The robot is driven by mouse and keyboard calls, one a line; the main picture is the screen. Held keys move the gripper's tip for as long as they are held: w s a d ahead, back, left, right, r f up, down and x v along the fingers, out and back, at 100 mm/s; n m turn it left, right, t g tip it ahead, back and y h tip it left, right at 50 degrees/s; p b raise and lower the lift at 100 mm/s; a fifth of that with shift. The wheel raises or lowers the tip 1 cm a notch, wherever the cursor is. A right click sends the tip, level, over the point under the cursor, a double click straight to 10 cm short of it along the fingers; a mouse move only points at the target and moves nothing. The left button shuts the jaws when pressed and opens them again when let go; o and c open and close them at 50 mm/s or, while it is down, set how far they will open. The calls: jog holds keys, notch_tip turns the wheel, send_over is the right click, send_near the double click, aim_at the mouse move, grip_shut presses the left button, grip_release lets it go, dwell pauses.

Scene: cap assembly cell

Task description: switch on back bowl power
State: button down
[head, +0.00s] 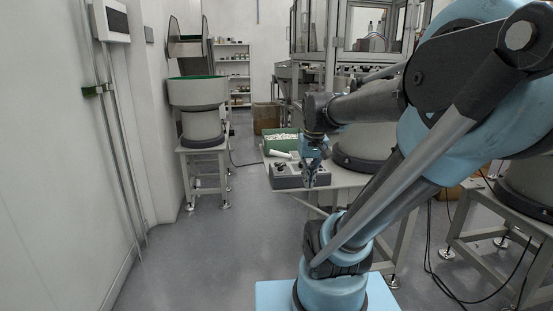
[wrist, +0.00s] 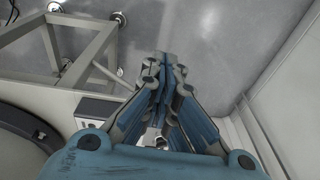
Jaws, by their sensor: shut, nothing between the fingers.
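A grey control box (head: 286,181) with dark knobs on top sits at the front left corner of a table. Its corner also shows in the wrist view (wrist: 97,106), left of my gripper. My gripper (head: 310,183) points down at the box's right part in the head view and hides some of it. In the wrist view my gripper (wrist: 163,60) has its fingers together and empty, with floor behind the tips. I cannot tell whether it touches the box. No power switch can be made out, nor whether it is on.
A green tray (head: 272,145) of white parts lies behind the box. A bowl feeder base (head: 362,152) stands on the same table, partly behind my arm. A green-rimmed bowl feeder (head: 197,92) stands on the left. The aisle floor (head: 215,240) is clear.

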jog(key=w+a+r, duration=0.1)
jog(key=w+r, duration=0.3)
jog(key=w, duration=0.4)
jog(key=w+a+r, duration=0.2)
jog(key=w+r, duration=0.2)
jog(key=w, duration=0.4)
jog(key=r+g+y, duration=0.1)
jog(key=r+g, duration=0.1)
send_over(280, 164)
jog(key=w, duration=0.2)
jog(key=shift+w+d+f, duration=0.15)
jog(key=shift+d+f, duration=0.05)
jog(key=shift+d, duration=0.05)
jog(key=shift+f, duration=0.1)
jog(key=f, duration=0.4)
jog(key=a+f, duration=0.1)
jog(key=f, duration=0.8)
jog(key=shift+a+f, duration=0.35)
jog(key=shift+f, duration=0.05)
